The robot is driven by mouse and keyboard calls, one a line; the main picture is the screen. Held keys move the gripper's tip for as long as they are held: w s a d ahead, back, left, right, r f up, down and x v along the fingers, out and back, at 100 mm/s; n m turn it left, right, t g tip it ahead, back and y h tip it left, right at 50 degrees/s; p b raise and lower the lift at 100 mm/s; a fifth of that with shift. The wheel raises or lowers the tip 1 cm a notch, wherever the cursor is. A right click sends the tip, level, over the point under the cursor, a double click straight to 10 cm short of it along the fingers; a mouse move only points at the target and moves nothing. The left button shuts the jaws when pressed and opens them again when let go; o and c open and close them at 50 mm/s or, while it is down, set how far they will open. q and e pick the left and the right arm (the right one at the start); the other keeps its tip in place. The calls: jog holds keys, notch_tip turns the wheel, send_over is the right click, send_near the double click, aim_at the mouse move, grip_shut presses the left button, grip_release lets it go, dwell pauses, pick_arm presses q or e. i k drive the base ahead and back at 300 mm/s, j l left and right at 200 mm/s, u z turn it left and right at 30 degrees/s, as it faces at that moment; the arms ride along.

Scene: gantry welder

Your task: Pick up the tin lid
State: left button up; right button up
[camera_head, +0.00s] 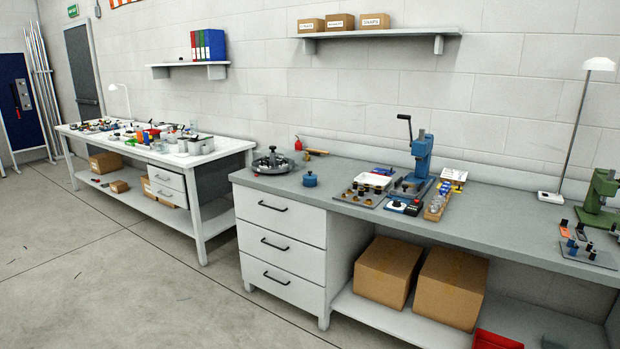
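A small round blue tin (309,180) stands on the grey workbench (325,199), near its left end. What looks like its lid, with a small knob, sits on top of it. At this size I cannot tell the lid clearly from the tin body. Neither of my grippers is in view.
A round dark tray with parts (272,166) is left of the tin. A blue hand press (421,155), a white tray (373,180) and small parts stand to the right. A green press (598,200) is far right. Clear floor (150,290) lies in front.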

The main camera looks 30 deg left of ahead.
aim_at(309, 176)
jog(key=i+j+u, duration=0.1)
jog(key=u, duration=0.35)
jog(key=i+u, duration=0.25)
jog(key=u, duration=0.25)
